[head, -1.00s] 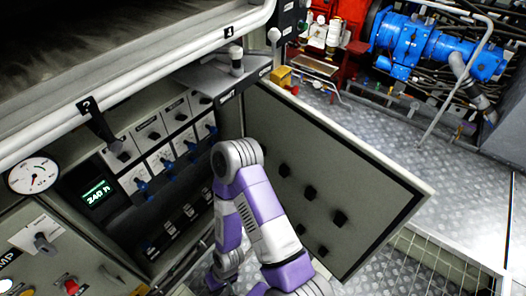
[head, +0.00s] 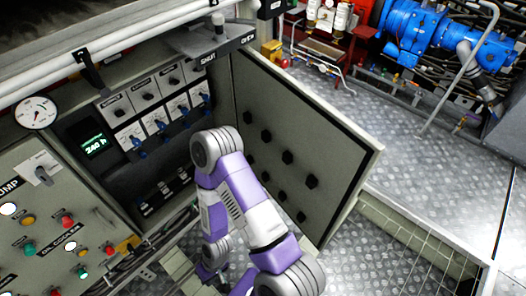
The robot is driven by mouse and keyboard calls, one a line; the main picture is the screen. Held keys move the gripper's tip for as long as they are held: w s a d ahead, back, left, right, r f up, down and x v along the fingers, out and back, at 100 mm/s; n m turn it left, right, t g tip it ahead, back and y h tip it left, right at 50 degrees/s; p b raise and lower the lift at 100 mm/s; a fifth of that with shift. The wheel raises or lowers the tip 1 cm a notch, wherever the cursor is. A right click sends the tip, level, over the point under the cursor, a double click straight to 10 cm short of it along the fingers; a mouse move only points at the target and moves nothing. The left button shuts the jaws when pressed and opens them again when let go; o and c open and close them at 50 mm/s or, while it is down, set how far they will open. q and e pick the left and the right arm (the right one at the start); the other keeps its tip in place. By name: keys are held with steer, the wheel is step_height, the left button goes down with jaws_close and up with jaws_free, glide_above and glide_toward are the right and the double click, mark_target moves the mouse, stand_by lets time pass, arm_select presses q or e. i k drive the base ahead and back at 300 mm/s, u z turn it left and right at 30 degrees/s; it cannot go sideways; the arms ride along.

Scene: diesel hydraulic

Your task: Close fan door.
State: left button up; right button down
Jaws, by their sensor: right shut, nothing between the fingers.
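The fan door (head: 300,140) is a grey panel with several black knobs on its face. It stands open, its hinge side at the cabinet (head: 150,120) and its free edge out to the right over the floor. My right arm crosses in front of the door's lower left part. My right gripper (head: 207,275) is low at the bottom of the view, dark and partly hidden by my arm. It is shut and empty; I cannot tell whether my arm touches the door. My left gripper is not in view.
The open cabinet holds blue-handled switches (head: 160,125) and a green display (head: 95,146). A control panel (head: 50,215) with buttons is at lower left. Blue machinery (head: 420,30) stands at upper right. Metal plate floor (head: 430,170) is clear right of the door.

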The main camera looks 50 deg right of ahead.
mark_target(313, 160)
steer(key=u, duration=1.25)
steer(key=k, duration=2.6)
steer(key=z, duration=1.5)
steer(key=i, duration=1)
steer(key=u, duration=0.55)
steer(key=k, duration=1.2)
steer(key=z, duration=0.35)
steer(key=i, duration=0.8)
steer(key=z, duration=0.1)
